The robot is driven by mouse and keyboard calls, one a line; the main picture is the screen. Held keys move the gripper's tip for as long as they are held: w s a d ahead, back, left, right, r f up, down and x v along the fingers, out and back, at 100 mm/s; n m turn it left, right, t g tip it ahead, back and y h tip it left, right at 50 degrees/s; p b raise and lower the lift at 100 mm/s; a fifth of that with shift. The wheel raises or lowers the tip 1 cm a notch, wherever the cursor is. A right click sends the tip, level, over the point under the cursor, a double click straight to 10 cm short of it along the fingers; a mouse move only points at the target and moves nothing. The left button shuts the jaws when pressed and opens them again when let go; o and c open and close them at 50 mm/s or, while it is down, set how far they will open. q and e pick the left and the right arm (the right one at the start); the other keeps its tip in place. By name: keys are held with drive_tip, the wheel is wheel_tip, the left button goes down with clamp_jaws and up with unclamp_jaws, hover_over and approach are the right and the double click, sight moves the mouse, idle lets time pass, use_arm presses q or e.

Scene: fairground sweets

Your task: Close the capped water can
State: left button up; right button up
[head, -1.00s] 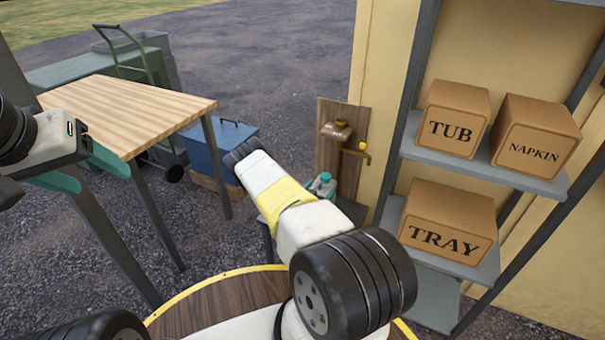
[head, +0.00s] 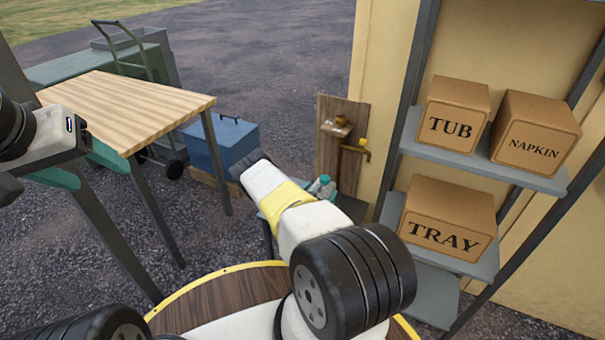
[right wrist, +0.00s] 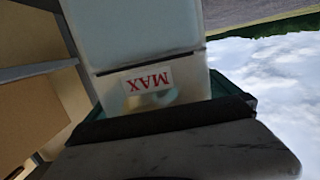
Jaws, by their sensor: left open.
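The water can (right wrist: 150,40) fills the upper middle of the right wrist view. It is pale and translucent, with a red MAX label that reads upside down. In the head view a small pale and teal part (head: 322,186) shows behind my right forearm; I cannot tell whether it is can or gripper. The can's cap cannot be made out. My left gripper (head: 82,168) is open and empty at the left, by the wooden table.
A wooden board (head: 326,150) with a brass tap (head: 355,150) stands behind the right forearm. Shelves (head: 480,165) at right hold cardboard boxes (head: 450,217). A wooden-topped table (head: 125,105) is at left, with a blue box (head: 222,145) beyond it.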

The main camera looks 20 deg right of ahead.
drive_tip(key=shift+r, duration=0.2)
drive_tip(key=v, duration=1.2)
drive_tip(key=shift+f, duration=0.1)
